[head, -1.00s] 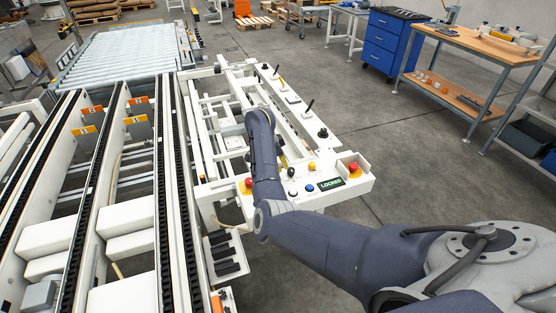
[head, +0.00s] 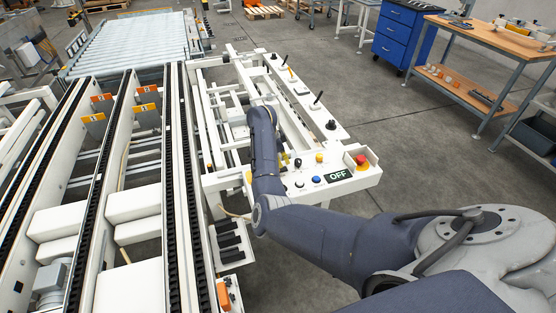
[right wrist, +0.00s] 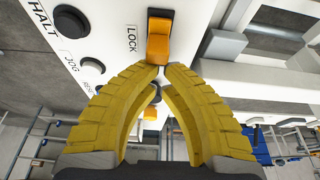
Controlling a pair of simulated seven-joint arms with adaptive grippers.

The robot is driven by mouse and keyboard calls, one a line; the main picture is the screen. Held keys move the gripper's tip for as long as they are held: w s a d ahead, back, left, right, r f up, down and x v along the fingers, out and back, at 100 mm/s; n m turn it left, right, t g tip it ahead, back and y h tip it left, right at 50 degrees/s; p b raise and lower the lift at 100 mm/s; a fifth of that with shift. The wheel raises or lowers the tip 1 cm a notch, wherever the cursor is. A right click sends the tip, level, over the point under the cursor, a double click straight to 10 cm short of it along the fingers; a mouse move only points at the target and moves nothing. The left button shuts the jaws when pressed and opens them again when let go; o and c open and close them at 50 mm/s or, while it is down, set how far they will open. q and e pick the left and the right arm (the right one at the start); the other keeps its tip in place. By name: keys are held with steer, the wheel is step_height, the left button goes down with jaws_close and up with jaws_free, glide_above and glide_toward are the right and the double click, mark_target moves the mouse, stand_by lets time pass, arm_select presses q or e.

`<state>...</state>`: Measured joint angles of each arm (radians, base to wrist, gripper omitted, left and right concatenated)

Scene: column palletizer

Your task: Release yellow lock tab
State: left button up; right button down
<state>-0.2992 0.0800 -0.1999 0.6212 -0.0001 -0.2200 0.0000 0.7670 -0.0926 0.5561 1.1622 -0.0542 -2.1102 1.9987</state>
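The yellow-orange lock tab (right wrist: 159,42) sits on a white panel beside the word LOCK in the right wrist view. The yellow fingers of my right gripper (right wrist: 161,70) are closed together at the tips, right at the tab's lower end. I see nothing clearly held between them; whether the tips touch the tab is hard to tell. In the head view my right arm reaches over the white control console, hiding part of it and most of the gripper. The console's display (head: 338,176) reads OFF. My left gripper is not in view.
A red stop button (head: 361,160), a blue button (head: 316,180) and a yellow button (head: 319,158) stand near the display. Black levers line the console's right rail. A roller conveyor (head: 135,42) lies at the back left. A workbench (head: 490,38) and blue drawers (head: 398,35) stand right.

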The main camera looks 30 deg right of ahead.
steer(key=shift+a, duration=0.25)
steer(key=shift+a+r, duration=0.2)
steer(key=shift+r, duration=0.05)
steer(key=v, duration=0.7)
steer(key=shift+w+r, duration=0.1)
steer(key=shift+r, duration=0.1)
steer(key=shift+v, duration=0.95)
steer(key=shift+d, duration=0.15)
